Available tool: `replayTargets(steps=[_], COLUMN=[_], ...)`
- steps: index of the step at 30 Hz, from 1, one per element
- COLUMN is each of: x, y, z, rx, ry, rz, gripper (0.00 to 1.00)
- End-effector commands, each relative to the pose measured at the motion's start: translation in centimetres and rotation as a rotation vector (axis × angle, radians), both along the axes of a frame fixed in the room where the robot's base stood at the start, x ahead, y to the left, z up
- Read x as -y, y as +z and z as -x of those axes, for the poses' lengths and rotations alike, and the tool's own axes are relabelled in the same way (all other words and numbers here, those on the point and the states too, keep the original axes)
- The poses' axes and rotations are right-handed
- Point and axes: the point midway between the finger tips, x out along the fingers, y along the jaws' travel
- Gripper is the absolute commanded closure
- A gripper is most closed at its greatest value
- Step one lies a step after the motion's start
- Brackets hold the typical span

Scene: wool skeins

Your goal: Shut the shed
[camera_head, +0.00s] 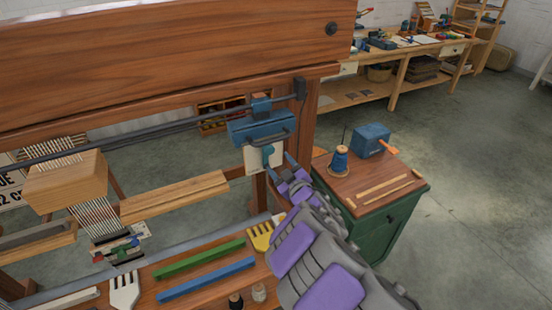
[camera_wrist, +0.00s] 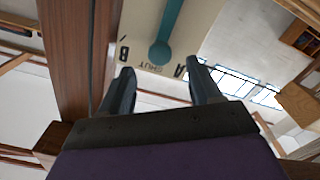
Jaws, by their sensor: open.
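A blue box (camera_head: 250,128) with a dark handle hangs on a rail along the wooden loom frame (camera_head: 170,50). Below it is a cream plate (camera_head: 252,163) with a teal lever (camera_head: 268,151). In the wrist view the plate (camera_wrist: 140,40) carries the letters B, SHUT and A, and the lever's round end (camera_wrist: 160,52) lies at SHUT, between B and A. My gripper (camera_head: 283,169) is open just below the lever. In the wrist view its two fingers (camera_wrist: 160,80) stand apart with the lever end beyond the gap; contact is not visible. Warp threads (camera_head: 95,215) run below a wooden block (camera_head: 65,180) at left.
A green cabinet (camera_head: 402,225) with a blue spool (camera_head: 340,160) and blue box (camera_head: 371,140) stands right of my arm. Green (camera_head: 199,259) and blue (camera_head: 207,279) bars and a yellow comb (camera_head: 262,236) lie on the loom's front board. Open floor lies at right.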

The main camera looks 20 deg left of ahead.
Motion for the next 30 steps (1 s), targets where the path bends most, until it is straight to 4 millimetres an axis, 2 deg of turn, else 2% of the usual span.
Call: replayTargets(steps=[18, 30], x=[5.8, 6.8], y=[0.0, 0.0], z=[4.9, 5.8], rx=[-0.001, 0.000], ry=[-0.002, 0.000], rz=[0.004, 0.000], gripper=[0.37, 0.37])
